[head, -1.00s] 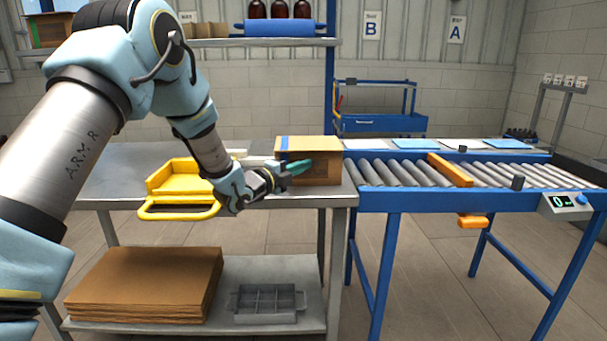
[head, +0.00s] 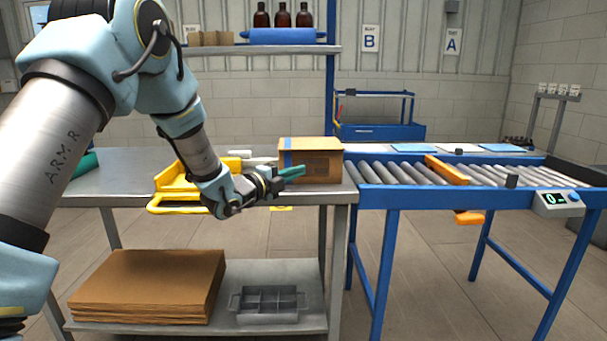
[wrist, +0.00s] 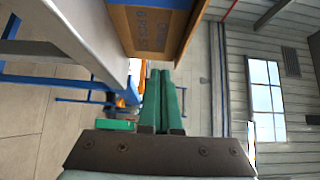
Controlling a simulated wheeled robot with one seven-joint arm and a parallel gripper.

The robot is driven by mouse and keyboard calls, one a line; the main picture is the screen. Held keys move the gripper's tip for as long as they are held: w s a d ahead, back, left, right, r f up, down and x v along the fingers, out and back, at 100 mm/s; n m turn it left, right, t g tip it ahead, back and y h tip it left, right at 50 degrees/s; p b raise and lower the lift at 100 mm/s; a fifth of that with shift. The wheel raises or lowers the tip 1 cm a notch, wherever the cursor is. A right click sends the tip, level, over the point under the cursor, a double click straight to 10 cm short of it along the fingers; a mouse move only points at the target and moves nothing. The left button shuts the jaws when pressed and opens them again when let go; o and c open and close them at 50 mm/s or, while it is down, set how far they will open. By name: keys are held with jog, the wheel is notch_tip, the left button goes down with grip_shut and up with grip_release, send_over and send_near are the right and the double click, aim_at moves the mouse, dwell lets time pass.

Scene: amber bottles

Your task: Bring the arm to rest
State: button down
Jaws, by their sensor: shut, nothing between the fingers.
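My gripper (head: 292,174) is shut and empty, with its teal fingers together. In the head view it is in front of the cardboard box (head: 318,146), near the front edge of the steel table (head: 120,172). In the wrist view the closed fingers (wrist: 160,100) point ahead, with the box (wrist: 150,28) beyond and above them. I cannot tell whether the fingers touch the box. My arm reaches in from the left and bends down over the table edge. It partly hides the yellow tray (head: 175,178).
A roller conveyor (head: 400,172) with an orange bar (head: 448,170) joins the table's right end. A shelf (head: 265,43) above holds amber bottles (head: 282,17). Flat cardboard (head: 150,285) and a grey divided crate (head: 268,302) lie on the lower shelf. Open floor shows in front.

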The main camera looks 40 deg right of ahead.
jog(key=w+a+n+t+y+p, duration=0.2)
jog(key=w+a+n+y, duration=0.3)
jog(key=a, duration=0.6)
jog(key=w+a+n+t+y+p, duration=0.1)
jog(key=w+a+n+t+y, duration=0.15)
jog(key=a+n, duration=0.6)
jog(key=w+a+n+t+y+p, duration=0.2)
jog(key=w+a+n+y, duration=0.25)
jog(key=a, duration=0.95)
jog(key=s+a+n+g+y+p, duration=0.1)
jog(key=s+a+n+y, duration=0.2)
jog(key=a, duration=0.5)
jog(key=s+a+n+g+y+p, duration=0.2)
jog(key=s+a+n, duration=0.3)
jog(key=a, duration=0.4)
jog(key=s+a+r+n+g+p, duration=0.1)
jog(key=s+a+n+g, duration=0.2)
jog(key=s+a+n, duration=0.3)
jog(key=s+n, duration=0.1)
jog(key=s, duration=0.2)
jog(key=shift+s+a+n+g+y, duration=0.3)
jog(key=shift+s+n+g+y, duration=0.05)
jog(key=shift+s+n+y, duration=0.05)
jog(key=shift+r, duration=0.1)
